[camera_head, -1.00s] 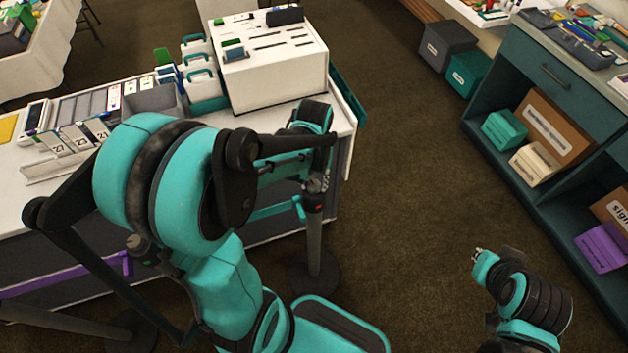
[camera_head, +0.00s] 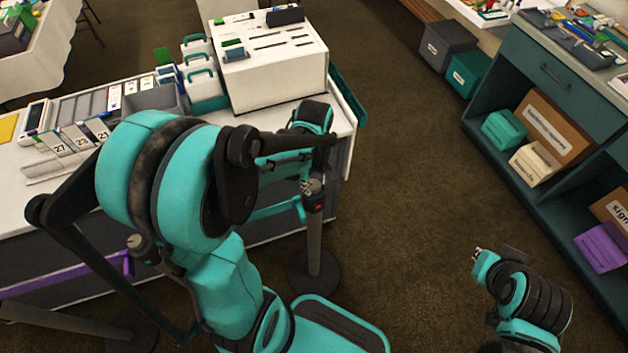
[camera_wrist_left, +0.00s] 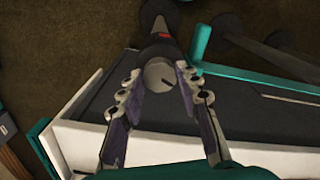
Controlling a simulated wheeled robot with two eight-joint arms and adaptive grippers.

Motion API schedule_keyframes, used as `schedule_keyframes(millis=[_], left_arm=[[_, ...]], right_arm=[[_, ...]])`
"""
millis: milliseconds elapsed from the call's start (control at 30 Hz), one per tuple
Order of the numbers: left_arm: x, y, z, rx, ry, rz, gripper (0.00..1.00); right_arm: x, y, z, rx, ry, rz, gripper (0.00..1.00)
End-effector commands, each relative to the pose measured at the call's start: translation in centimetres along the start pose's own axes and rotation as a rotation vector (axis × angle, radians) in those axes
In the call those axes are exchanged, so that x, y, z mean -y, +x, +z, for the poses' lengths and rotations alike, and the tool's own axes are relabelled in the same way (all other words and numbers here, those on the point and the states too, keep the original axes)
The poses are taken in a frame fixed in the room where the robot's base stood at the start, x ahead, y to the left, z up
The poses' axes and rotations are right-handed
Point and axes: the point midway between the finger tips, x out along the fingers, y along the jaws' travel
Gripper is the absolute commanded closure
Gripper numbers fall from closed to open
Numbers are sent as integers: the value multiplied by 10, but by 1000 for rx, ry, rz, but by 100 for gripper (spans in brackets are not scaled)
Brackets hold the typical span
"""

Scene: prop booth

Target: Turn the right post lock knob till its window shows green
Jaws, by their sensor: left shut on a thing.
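The right post (camera_head: 315,240) stands upright in front of the white-topped counter, with a teal belt leaving its head. Its lock knob (camera_wrist_left: 159,74) is a grey round cap with a dark line, seen in the left wrist view. The small window shows red (camera_head: 318,207), also in the left wrist view (camera_wrist_left: 164,35); I see no green. My left gripper (camera_head: 313,187) is over the post head, its fingers on both sides of the knob, shut on it (camera_wrist_left: 160,84). My right gripper (camera_head: 477,255) is low at the right, away from the post; its jaws are too small to read.
The counter (camera_head: 345,125) beside the post carries a white slotted box (camera_head: 270,75) and carry cases. Another post with a purple belt (camera_head: 65,280) stands at left. A teal shelf unit (camera_head: 490,130) is at right. Open carpet lies between.

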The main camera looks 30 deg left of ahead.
Motion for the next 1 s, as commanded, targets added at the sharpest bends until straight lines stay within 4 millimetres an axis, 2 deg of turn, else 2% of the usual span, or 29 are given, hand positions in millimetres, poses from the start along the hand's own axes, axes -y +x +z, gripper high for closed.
schedule_keyframes(millis=[400, 1000], left_arm=[[0, 1, 1, 2, -252, -1, 95], [0, 1, 1, 2, -316, -1, 95]], right_arm=[[0, 0, 0, 0, 0, 0, 100], [0, 0, 0, 0, 0, 0, 100]])
